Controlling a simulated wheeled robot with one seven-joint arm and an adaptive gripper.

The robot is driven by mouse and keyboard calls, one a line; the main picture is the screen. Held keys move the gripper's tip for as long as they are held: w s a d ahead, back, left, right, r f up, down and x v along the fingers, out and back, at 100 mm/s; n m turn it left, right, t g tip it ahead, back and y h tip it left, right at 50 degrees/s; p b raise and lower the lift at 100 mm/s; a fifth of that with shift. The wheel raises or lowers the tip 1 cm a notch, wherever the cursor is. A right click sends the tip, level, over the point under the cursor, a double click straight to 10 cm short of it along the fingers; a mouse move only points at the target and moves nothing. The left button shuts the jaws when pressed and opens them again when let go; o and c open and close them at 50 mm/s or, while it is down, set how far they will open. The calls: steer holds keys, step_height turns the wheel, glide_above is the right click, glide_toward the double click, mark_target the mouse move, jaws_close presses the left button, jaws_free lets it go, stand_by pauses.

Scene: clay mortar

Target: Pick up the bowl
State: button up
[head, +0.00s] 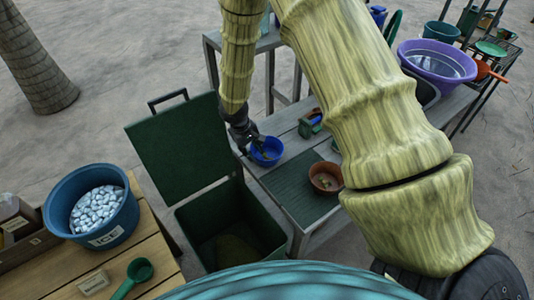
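A small blue bowl (270,156) stands on the grey slatted table, near its left end. My gripper (253,146), dark and pointing down, is at the bowl's upper left rim and overlaps it in the view. The fingers are small and dark here, so I cannot tell whether they are open or shut, or touch the rim. A reddish-brown bowl (326,177) with small bits inside stands to the right, by the dark green mat.
A dark green bin (230,225) with its lid raised stands left of the grey table (290,145). A green mat (298,190) lies on that table. A blue ice tub (105,237) and a green scoop (135,277) are on a wooden table. A purple basin (437,62) is far right.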

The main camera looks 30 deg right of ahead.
mark_target(255, 157)
steer(key=shift+p+x, duration=0.75)
steer(key=shift+x, duration=1.6)
steer(key=shift+s, duration=0.2)
jaws_close()
